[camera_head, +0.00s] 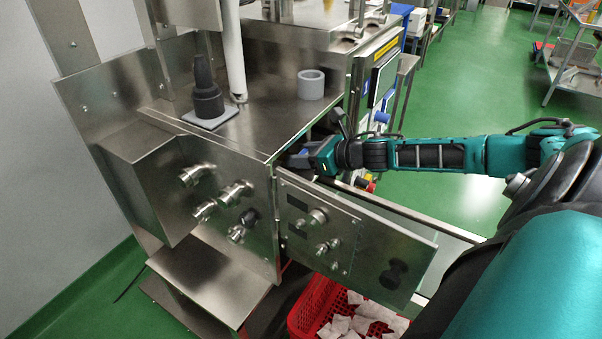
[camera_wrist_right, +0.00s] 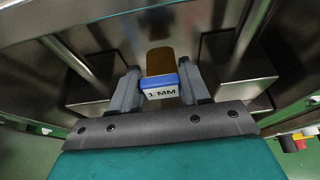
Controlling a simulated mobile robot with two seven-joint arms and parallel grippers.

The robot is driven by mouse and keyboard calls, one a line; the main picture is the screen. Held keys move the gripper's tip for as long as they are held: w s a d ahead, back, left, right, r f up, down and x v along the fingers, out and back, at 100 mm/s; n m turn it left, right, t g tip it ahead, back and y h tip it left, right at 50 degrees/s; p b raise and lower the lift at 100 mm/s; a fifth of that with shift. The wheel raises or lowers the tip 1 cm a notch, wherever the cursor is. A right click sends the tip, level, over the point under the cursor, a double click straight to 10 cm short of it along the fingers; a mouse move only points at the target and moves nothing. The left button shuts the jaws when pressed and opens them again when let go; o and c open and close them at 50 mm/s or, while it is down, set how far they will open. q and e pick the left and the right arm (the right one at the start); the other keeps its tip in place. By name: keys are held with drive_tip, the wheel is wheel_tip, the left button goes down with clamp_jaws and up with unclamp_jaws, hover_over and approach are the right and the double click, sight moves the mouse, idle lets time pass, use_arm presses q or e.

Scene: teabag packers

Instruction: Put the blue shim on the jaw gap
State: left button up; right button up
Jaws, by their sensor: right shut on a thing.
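My right gripper (camera_head: 298,158) reaches in from the right to the opening at the machine's right side, behind the open panel door. In the right wrist view, my right gripper (camera_wrist_right: 160,88) is shut on the blue shim (camera_wrist_right: 160,82), which has a white label reading "1 MM". A brown, flat piece (camera_wrist_right: 160,60) stands out just beyond the blue part, between the fingertips. Steel blocks lie to the left (camera_wrist_right: 100,90) and right (camera_wrist_right: 236,68) of the fingers; I cannot tell for certain which surfaces bound the jaw gap. My left gripper is not in view.
The steel machine (camera_head: 180,140) carries knobs and fittings on its front. The panel door (camera_head: 355,240) stands open below my right arm. A grey ring (camera_head: 311,84) and a dark stepped part (camera_head: 206,95) stand on top. A red crate (camera_head: 310,312) with white packets is below.

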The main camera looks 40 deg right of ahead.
wheel_tip(320, 180, down, 6)
drive_tip(key=shift+r+b, duration=0.2)
drive_tip(key=shift+b, duration=0.35)
drive_tip(key=shift+w+f, duration=0.15)
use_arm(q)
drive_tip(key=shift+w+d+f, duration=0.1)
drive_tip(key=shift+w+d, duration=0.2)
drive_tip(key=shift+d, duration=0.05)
use_arm(e)
drive_tip(key=shift+a, duration=0.1)
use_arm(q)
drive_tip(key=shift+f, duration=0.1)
use_arm(e)
drive_tip(key=shift+f, duration=0.15)
drive_tip(key=o, duration=1.1)
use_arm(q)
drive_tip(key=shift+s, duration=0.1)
